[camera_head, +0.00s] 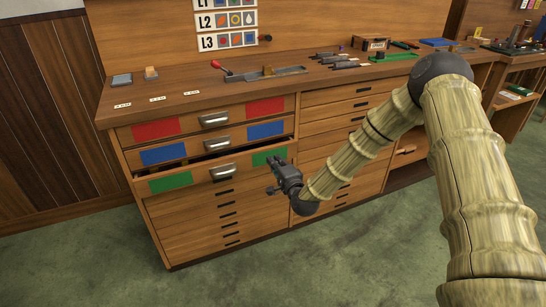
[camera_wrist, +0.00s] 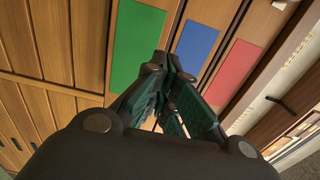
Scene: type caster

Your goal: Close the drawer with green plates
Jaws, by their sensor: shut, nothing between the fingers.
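The drawer with green plates (camera_head: 202,178) is the third one down in the wooden cabinet, and it stands partly pulled out, with a dark gap above its front. It has a metal handle (camera_head: 223,171) between a left green plate (camera_head: 170,181) and a right green plate, partly behind my gripper. My gripper (camera_head: 272,175) is shut and empty, in front of the right end of the drawer. In the wrist view a green plate (camera_wrist: 138,45) is just beyond the fingertips (camera_wrist: 172,62). I cannot tell whether the fingers touch the drawer.
Above it are the drawer with blue plates (camera_head: 164,154) and the drawer with red plates (camera_head: 155,129). The cabinet top (camera_head: 190,92) bears tools and small blocks. The green floor (camera_head: 110,260) in front is clear.

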